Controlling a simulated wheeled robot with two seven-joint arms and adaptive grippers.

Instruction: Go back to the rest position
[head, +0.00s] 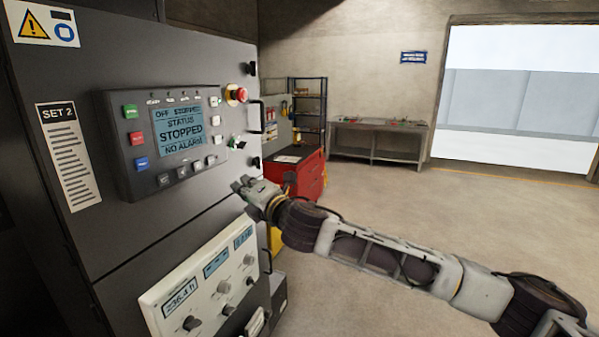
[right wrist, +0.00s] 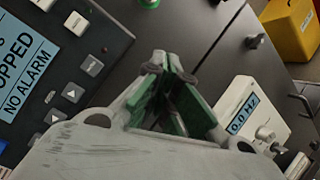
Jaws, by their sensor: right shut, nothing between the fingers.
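My right gripper (head: 248,187) is at the end of the arm that reaches in from the lower right. It is in front of the dark SET 2 cabinet, just below and right of the control panel (head: 118,150), apart from its buttons as far as I can tell. In the right wrist view the fingers with green pads (right wrist: 178,100) are closed with nothing between them. The panel's screen (head: 180,131) reads OFF, STOPPED and NO ALARM. My left gripper is not in view.
A red emergency stop knob (head: 236,94) sits right of the panel. A lower panel (head: 205,283) with knobs is below. A red tool cabinet (head: 309,178), a grey workbench (head: 380,140) and a shelf rack (head: 308,105) stand behind. The floor on the right is clear up to a doorway.

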